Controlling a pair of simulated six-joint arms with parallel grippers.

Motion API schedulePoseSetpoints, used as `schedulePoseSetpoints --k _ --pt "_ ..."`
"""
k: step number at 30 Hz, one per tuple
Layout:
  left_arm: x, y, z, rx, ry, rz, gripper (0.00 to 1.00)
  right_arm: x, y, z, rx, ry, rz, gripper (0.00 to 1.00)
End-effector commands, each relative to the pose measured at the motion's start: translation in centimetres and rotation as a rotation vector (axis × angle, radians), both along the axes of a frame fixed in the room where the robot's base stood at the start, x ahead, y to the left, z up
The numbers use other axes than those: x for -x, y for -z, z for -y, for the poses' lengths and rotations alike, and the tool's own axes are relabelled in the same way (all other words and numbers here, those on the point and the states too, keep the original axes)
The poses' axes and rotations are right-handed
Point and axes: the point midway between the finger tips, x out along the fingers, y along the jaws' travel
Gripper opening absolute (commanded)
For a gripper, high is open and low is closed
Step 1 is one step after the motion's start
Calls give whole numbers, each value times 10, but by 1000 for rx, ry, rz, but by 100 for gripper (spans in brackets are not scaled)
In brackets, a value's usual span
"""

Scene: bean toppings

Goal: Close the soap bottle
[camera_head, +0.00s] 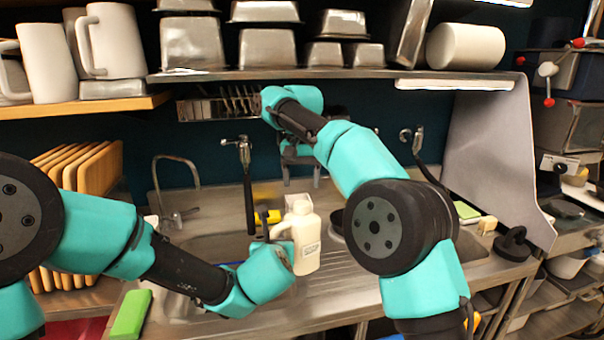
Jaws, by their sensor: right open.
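The soap bottle (309,246) is a cream-white jug with a side handle and a small label on its front. It stands upright near the middle of the counter, by the sink. Its top is light coloured, and I cannot tell whether a cap sits on it. My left gripper (284,246) is at the bottle's left side, mostly hidden by its own wrist; whether its fingers grip the bottle does not show. My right gripper (301,178) points down above the bottle, open, partly hidden by my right arm.
A yellow sponge (268,217) lies behind the bottle, and a green block (131,314) lies at the front left. Faucets (175,190) stand behind the sink. A metal shelf (330,74) with pans hangs above my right wrist. Wooden boards (98,168) stand at left.

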Motion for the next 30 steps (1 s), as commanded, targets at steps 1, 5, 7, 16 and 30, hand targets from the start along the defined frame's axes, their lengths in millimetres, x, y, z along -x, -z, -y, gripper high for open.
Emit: schedulePoseSetpoints --k 1,5,7,16,30 --pt "0 -1 0 1 0 3 0 0 0 0 -8 -61 0 65" --pt "0 -1 0 1 0 3 0 0 -2 0 -29 -231 1 65" --pt "0 -1 0 1 0 3 0 0 -2 0 -41 -322 1 65" --pt "0 -1 0 1 0 3 0 0 -5 0 -91 -716 1 65" --pt "0 -1 0 1 0 3 0 -1 -10 1 -170 -1332 1 65"
